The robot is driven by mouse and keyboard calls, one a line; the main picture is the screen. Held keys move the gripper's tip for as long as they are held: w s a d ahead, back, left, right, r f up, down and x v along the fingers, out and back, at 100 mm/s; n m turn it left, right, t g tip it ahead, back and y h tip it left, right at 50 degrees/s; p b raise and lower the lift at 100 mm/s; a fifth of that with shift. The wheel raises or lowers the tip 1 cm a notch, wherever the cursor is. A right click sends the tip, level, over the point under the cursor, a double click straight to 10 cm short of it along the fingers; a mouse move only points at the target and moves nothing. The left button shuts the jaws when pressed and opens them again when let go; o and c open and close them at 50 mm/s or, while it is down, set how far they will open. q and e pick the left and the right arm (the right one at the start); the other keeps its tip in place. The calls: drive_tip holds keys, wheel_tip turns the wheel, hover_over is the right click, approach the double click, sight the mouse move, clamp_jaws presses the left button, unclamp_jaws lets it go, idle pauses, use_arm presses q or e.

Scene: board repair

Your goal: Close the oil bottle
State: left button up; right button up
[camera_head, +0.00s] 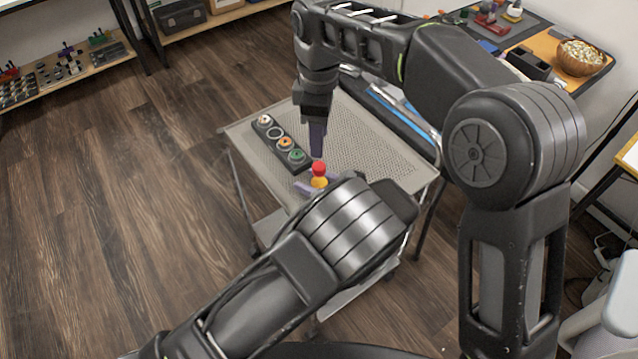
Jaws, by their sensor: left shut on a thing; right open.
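The oil bottle (319,182) shows as a small yellow-orange body at the front of the perforated cart top. A red cap (319,168) sits at its top; I cannot tell whether it is screwed on or just resting there. My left gripper (310,187) comes in from below and is shut on the bottle, its purple fingers beside the body. My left arm hides the lower part of the bottle. My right gripper (317,153) points down just above the red cap. It is open, its fingers overlapping in this view; contact with the cap is unclear.
A dark holder (268,130) with several round coloured pieces stands left of the grippers on the cart top (372,140). Blue and grey tools (400,105) lie along the cart's right edge. A workbench with a bowl (580,58) is at the back right. The left floor is clear.

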sight(319, 166)
use_arm(q)
clamp_jaws()
idle(0.4)
use_arm(e)
drive_tip(key=m, duration=0.4)
drive_tip(key=shift+m, duration=0.3)
drive_tip(key=shift+f, duration=4)
drive_tip(key=shift+c, duration=0.5)
